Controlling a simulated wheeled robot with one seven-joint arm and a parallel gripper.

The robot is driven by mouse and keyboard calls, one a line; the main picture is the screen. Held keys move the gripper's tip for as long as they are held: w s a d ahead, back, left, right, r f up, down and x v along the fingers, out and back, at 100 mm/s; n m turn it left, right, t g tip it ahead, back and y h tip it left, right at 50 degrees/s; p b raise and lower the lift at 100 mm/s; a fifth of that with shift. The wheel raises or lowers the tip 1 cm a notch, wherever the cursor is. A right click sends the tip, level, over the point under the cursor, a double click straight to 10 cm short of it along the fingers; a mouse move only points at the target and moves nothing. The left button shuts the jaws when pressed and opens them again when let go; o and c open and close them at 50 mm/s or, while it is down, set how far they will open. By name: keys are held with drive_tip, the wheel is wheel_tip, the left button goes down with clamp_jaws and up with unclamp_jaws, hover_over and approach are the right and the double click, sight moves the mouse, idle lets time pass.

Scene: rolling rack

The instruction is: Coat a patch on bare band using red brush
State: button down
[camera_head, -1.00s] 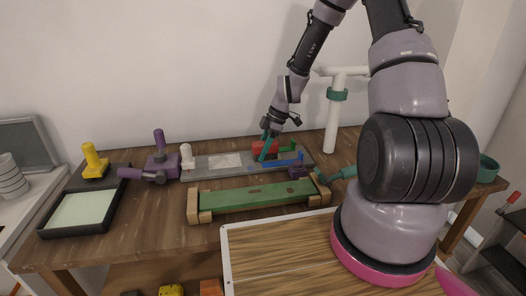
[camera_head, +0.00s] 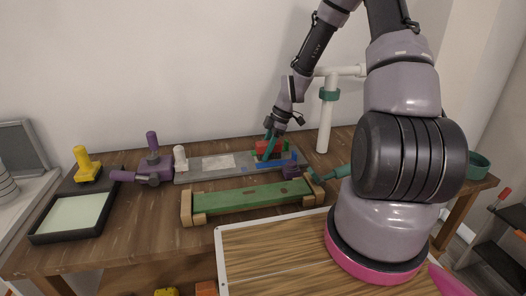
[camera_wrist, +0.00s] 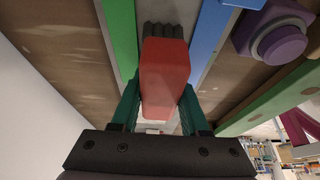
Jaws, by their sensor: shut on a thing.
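My gripper (camera_head: 270,136) points down at the back of the table. In the wrist view its two green fingers (camera_wrist: 160,103) are shut on a red brush (camera_wrist: 165,72). The brush has dark bristles at its far end and lies between a green rail and a blue rail. In the head view the red brush (camera_head: 262,146) shows at the blue rail, partly behind the gripper. A green board (camera_head: 238,197) with brown patches lies in wooden end blocks in front. A grey plate (camera_head: 232,171) with a pale patch lies behind it. I cannot tell which holds the bare band.
A black tray (camera_head: 38,238) with a pale green pad and a yellow-handled tool (camera_head: 86,164) are at left. A purple clamp (camera_head: 153,165) stands beside the grey plate. A white post (camera_head: 325,122) with a green ring rises behind at right. Bare table lies between tray and board.

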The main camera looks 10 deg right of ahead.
sight(256, 149)
drive_tip(key=shift+a, duration=0.15)
drive_tip(key=shift+a, duration=1.6)
drive_tip(key=shift+d, duration=0.1)
drive_tip(key=shift+d, duration=0.9)
drive_tip(key=shift+r, duration=0.15)
drive_tip(key=shift+r, duration=2.9)
drive_tip(key=shift+f, duration=0.1)
drive_tip(key=shift+f, duration=2.35)
